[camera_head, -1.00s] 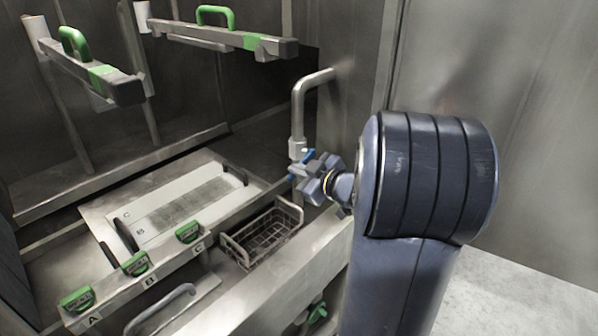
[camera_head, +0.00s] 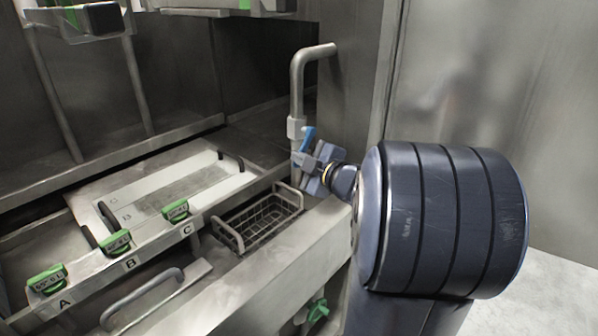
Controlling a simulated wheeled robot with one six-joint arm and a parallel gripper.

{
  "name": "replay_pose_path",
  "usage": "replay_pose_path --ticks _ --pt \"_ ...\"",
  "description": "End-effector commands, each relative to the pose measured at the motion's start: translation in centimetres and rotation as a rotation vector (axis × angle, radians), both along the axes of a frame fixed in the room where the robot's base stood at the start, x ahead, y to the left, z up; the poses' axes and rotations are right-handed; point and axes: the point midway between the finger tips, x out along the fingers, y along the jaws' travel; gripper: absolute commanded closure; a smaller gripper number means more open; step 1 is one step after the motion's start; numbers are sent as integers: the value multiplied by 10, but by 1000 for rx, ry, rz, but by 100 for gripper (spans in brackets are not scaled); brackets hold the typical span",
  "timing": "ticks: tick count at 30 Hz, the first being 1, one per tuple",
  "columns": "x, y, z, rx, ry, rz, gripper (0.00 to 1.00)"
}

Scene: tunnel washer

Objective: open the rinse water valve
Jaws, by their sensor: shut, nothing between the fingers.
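A grey water pipe (camera_head: 297,82) comes out of the wall and bends down to a pale valve body (camera_head: 296,127). A blue valve lever (camera_head: 307,139) sits at its lower end, slanting up to the right. My gripper (camera_head: 300,162) is shut and empty, right at the lower end of the lever. It hides part of the lever and the outlet below; I cannot tell whether it touches the lever. My dark blue-grey arm covers the right foreground.
A wire basket (camera_head: 258,222) sits below the pipe. Green clamps (camera_head: 176,211) labelled A, B and C line a front rail. A green knob (camera_head: 318,310) is low at the front.

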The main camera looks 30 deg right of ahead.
Motion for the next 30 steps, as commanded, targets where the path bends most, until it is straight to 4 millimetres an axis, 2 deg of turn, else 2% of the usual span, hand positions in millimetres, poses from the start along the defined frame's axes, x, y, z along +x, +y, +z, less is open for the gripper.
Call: replay_pose_path --ticks 1,9,21,30 --pt "1 -2 -14 -44 -16 -1 100" --pt "5 -14 -27 -278 -100 -3 100" --pt "10 -28 -33 -519 -188 -3 100" --pt "12 -32 -31 -585 -212 -2 100"
